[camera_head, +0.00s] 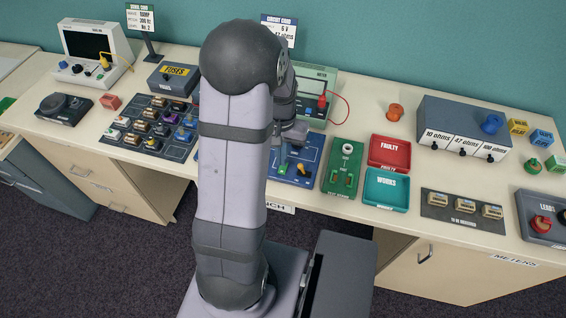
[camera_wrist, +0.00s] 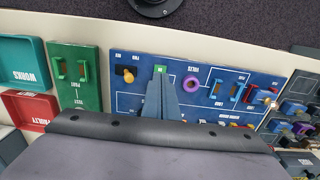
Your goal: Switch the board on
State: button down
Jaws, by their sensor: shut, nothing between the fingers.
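The blue circuit board (camera_head: 312,152) lies on the bench, partly hidden behind my arm in the head view. It shows upside down in the wrist view (camera_wrist: 140,100). Near its front edge are a small green piece (camera_wrist: 160,69) and an orange-yellow lever or knob (camera_wrist: 127,73). A purple ring (camera_wrist: 191,83) and blue and red clips sit further along. My gripper (camera_wrist: 162,76) is shut and empty, pointing down at the board. Its tips show right by the green piece, beside the orange lever; I cannot tell whether they touch.
A green test board (camera_head: 343,165), a red FAULTY tray (camera_head: 389,152) and a teal WORKS tray (camera_head: 386,190) stand right of the board. A rack of coloured parts (camera_head: 150,125) lies left. A meter (camera_head: 322,85) with a red wire stands behind.

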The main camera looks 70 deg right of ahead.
aim_at(282, 171)
notch_tip(282, 171, up, 3)
jog(key=shift+r+p, duration=0.1)
jog(key=shift+p, duration=1)
jog(key=a+f+n+y, duration=0.1)
jog(key=a+f+y, duration=0.1)
jog(key=a, duration=0.8)
jog(key=w+a+r+n, duration=0.2)
jog(key=w+a+n, duration=0.3)
jog(key=a, duration=0.4)
jog(key=w+a+r+n+h+b, duration=0.1)
jog(key=w+a+r+n, duration=0.1)
jog(key=w+a+n, duration=0.4)
jog(key=w+a+r+n+h, duration=0.1)
jog(key=w+a+n, duration=0.5)
jog(key=a, duration=0.6)
jog(key=shift+w+a+r, duration=0.35)
jog(key=shift+w+r, duration=0.25)
jog(key=shift+w, duration=0.3)
jog(key=c, duration=2.5)
grip_release()
